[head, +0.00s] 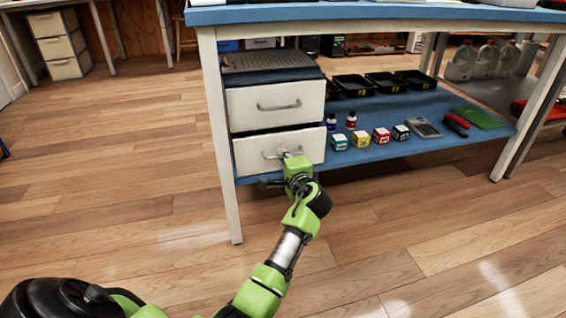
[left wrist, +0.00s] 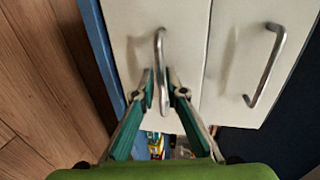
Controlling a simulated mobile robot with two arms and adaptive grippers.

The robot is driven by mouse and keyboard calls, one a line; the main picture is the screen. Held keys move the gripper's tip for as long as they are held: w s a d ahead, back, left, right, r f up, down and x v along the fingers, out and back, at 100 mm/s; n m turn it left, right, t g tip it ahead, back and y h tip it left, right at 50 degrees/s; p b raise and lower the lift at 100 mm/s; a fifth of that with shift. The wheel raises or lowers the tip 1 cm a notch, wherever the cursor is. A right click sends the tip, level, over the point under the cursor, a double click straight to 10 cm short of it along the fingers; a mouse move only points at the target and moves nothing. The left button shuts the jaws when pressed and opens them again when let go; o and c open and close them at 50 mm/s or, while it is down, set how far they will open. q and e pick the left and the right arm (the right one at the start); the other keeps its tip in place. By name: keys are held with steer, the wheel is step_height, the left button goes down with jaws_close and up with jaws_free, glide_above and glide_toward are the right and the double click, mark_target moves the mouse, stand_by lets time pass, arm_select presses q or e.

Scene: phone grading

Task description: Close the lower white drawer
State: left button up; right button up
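The lower white drawer (head: 245,154) sits under the upper white drawer (head: 247,105) in a small unit on the blue shelf. In the left wrist view the lower drawer (left wrist: 125,50) is the left panel, with its metal handle (left wrist: 160,45) upright in the picture. My left gripper (head: 290,160) is at this handle. Its green fingers (left wrist: 162,82) stand apart, one on each side of the handle, with small gaps showing. In the head view the gripper and wrist hide part of the drawer front. How far the drawer stands out is hard to tell. My right gripper is not in view.
The blue shelf (head: 375,152) holds small bottles, boxes and black trays (head: 385,83) right of the drawers. White table legs (head: 222,150) stand just left of the drawers and far right. The wooden floor (head: 120,200) in front is clear.

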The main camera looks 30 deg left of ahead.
mark_target(279, 169)
arm_select(q)
steer(key=shift+w+a, duration=0.3)
steer(key=shift+a, duration=0.1)
jaws_close()
steer(key=x, duration=0.3)
steer(key=shift+w+a+r, duration=0.35)
steer(key=shift+r, duration=0.05)
jaws_free()
